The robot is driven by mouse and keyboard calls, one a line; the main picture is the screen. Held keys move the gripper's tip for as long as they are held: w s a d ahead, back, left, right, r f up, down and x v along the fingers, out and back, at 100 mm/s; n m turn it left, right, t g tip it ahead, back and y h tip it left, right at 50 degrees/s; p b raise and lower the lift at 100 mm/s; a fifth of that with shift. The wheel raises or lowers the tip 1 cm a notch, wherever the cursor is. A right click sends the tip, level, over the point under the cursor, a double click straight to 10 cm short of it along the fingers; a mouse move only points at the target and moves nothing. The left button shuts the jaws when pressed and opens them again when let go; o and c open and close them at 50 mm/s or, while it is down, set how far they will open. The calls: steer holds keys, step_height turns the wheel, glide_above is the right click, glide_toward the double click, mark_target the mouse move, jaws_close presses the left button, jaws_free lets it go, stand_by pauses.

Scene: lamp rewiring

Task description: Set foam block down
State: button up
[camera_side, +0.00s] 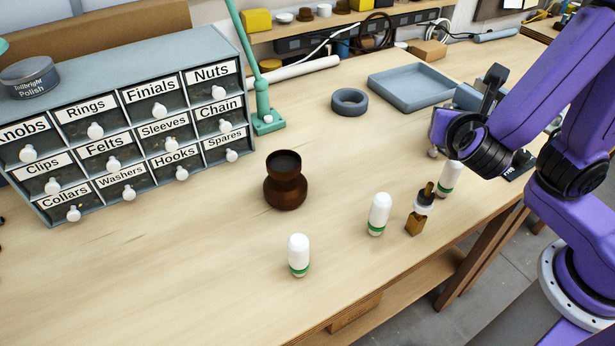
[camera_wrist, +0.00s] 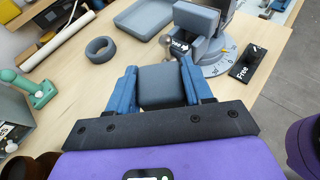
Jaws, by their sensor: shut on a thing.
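The foam block (camera_wrist: 160,90) is a dark grey block with rounded edges. In the wrist view it sits between the two blue fingers of my gripper (camera_wrist: 160,74), which is shut on it. The block lies just in front of the grey vise (camera_wrist: 212,45), with the wooden bench top beyond and to the left. In the side view my purple wrist is at the right, beside the vise (camera_side: 468,97). The fingers and the block are hidden there. I cannot tell whether the block touches the bench.
A grey tray (camera_side: 411,87) and dark ring (camera_side: 349,102) lie behind. White bottles (camera_side: 378,214), a brown dropper bottle (camera_side: 419,212) and a dark brown turned piece (camera_side: 286,181) stand in front. A black "Free" plate (camera_wrist: 249,62) lies right of the vise.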

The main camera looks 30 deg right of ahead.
steer(key=w+a+n+t+y, duration=0.1)
steer(key=w+a+n+y, duration=0.1)
steer(key=a, duration=0.5)
steer(key=w+a+n+t+y, duration=0.1)
steer(key=a+n+y, duration=0.1)
steer(key=a, duration=0.5)
steer(key=w+a+n+t+y, duration=0.2)
steer(key=a+n+y, duration=0.1)
steer(key=a, duration=0.4)
steer(key=shift+w+a+f, duration=0.1)
steer(key=shift+w+f, duration=0.2)
steer(key=shift+f, duration=0.05)
steer(key=a+n+y, duration=0.6)
steer(key=a+y, duration=0.1)
steer(key=a, duration=1.1)
steer(key=shift+g, duration=0.4)
steer(key=w+a+f, duration=0.2)
steer(key=a, duration=0.1)
steer(key=w+a+f, duration=0.5)
steer(key=a, duration=0.2)
steer(key=shift+w+a+f, duration=0.1)
steer(key=shift+w+f, duration=0.05)
steer(key=shift+f, duration=0.15)
steer(key=shift+w+a+f, duration=0.35)
steer(key=shift+a+f, duration=0.05)
steer(key=shift+f, duration=1.85)
steer(key=shift+f, duration=0.1)
steer(key=o, duration=1)
